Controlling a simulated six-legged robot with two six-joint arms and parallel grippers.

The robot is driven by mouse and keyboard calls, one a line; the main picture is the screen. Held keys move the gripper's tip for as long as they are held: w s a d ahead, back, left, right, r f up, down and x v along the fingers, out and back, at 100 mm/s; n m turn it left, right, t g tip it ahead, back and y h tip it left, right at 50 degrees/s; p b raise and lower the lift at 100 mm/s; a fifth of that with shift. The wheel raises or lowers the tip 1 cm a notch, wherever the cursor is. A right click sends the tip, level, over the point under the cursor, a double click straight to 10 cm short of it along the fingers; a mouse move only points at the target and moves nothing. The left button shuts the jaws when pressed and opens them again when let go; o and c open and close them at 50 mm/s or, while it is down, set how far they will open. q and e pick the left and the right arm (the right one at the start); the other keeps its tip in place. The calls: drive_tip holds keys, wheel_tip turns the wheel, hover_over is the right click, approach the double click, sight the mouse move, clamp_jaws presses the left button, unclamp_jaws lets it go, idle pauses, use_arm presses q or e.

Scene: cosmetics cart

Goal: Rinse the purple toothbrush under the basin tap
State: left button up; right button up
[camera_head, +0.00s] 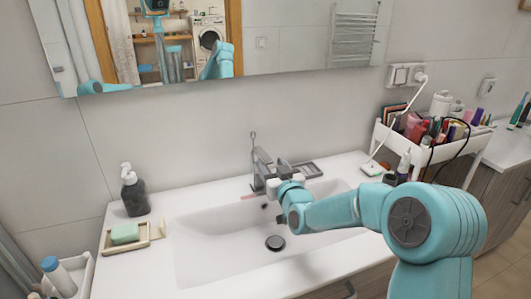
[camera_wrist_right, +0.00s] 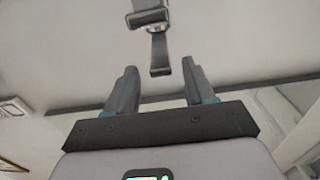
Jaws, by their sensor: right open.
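The grey basin tap (camera_head: 262,168) stands at the back of the white basin (camera_head: 205,245). My right gripper (camera_head: 278,184) is beside the tap, just to its right in the head view. In the right wrist view its two fingers (camera_wrist_right: 155,78) are spread with nothing between them, and the tap (camera_wrist_right: 152,20) shows ahead of them. A thin pinkish sliver (camera_head: 250,197) lies at the tap's foot; I cannot tell what it is. I cannot make out a purple toothbrush in either view. My left gripper is not in view.
A soap dispenser (camera_head: 133,190) and a dish with green soap (camera_head: 125,234) stand left of the basin. A white cart (camera_head: 445,150) full of cosmetics stands at the right. A white cable runs down the wall behind it. The mirror (camera_head: 290,40) hangs above.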

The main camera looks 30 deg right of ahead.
sight(260, 151)
drive_tip(key=shift+p+x, duration=0.5)
drive_tip(key=shift+x, duration=2.25)
drive_tip(key=shift+a, duration=0.1)
